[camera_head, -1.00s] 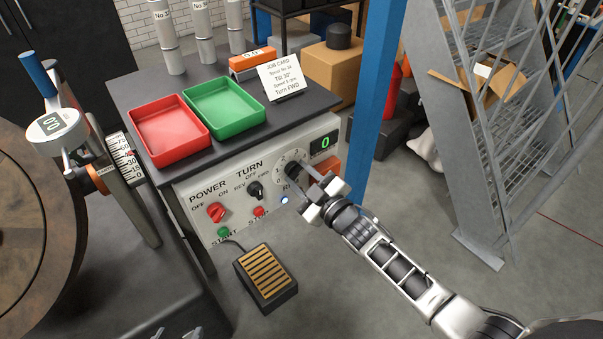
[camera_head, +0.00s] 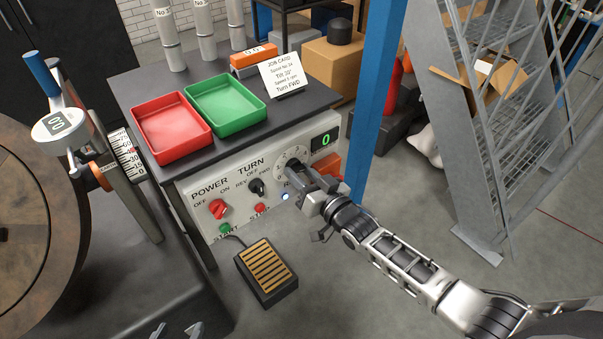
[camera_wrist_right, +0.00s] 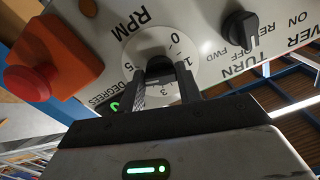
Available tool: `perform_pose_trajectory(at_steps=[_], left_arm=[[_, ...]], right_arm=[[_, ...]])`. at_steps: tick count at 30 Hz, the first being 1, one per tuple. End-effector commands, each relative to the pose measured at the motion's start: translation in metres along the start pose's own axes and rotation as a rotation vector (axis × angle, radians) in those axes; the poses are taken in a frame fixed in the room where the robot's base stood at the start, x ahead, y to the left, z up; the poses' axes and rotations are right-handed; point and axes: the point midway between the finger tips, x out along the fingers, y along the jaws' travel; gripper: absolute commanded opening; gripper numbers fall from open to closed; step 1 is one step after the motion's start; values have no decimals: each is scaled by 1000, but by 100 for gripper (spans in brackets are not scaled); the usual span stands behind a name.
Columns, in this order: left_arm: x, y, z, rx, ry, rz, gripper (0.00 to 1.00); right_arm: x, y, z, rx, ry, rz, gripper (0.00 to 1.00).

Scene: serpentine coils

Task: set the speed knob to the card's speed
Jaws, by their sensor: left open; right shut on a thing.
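The black speed knob (camera_head: 293,165) sits in a white numbered dial (camera_head: 279,161) above the RPM label on the control panel. My right gripper (camera_head: 305,172) is shut on this knob. In the right wrist view the knob (camera_wrist_right: 158,66) is between the two fingers (camera_wrist_right: 165,85), which hide part of the dial (camera_wrist_right: 187,70); its pointer setting is unclear. The job card (camera_head: 283,75) stands on the bench; its speed line is too small to read surely, and it says Turn FWD. My left gripper (camera_head: 178,331) is open at the bottom edge, away from the panel.
The display (camera_head: 324,140) reads 0. The red power switch (camera_head: 217,209) and black turn switch (camera_head: 257,188) are left of the dial. An orange-housed red button (camera_wrist_right: 45,80) is beside it. Red (camera_head: 171,146) and green (camera_head: 226,122) trays are above; a foot pedal (camera_head: 266,272) is below.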

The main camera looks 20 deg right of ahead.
Motion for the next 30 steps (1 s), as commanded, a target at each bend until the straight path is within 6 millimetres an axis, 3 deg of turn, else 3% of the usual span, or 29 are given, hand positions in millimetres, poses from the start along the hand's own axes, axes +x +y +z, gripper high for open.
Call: perform_pose_trajectory(at_steps=[12,30], left_arm=[[1,0,2,0,-1,1,53],[0,1,3,0,-3,4,53]], right_arm=[[-1,0,2,244,-3,1,12],[0,0,1,304,-3,2,12]])
